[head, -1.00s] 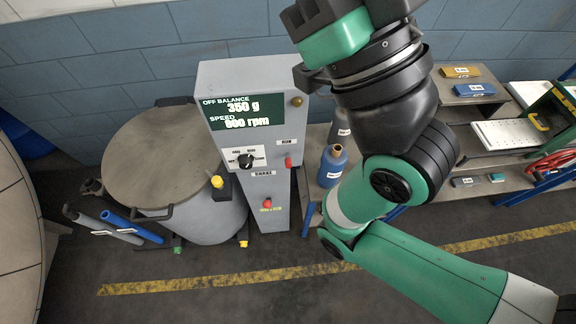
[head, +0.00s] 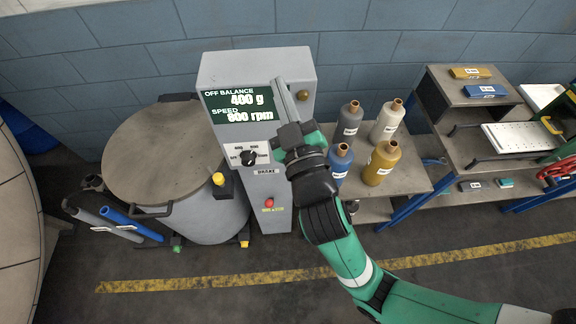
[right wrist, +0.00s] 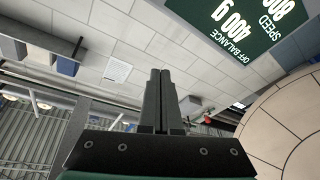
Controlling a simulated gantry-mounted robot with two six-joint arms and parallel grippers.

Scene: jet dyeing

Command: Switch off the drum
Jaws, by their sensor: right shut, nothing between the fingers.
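The grey control box (head: 230,75) has a dark green display (head: 225,118) reading OFF BALANCE 400 g, with a speed line of about 800 rpm. Below it is a black rotary selector (head: 248,158); its pointer direction is too small to tell. A red button (head: 269,203) sits lower, under the BRAKE label. The grey drum (head: 165,155) stands left of the box. My right gripper (head: 280,84) is in front of the box's right side, fingers pointing up, shut and empty. In the right wrist view its fingers (right wrist: 160,85) are together. It hides the red RUN control. My left gripper is not in view.
An amber lamp (head: 303,96) is on the box's upper right. Several bottles, including a yellow one (head: 381,163), stand on a shelf to the right. The floor in front is clear.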

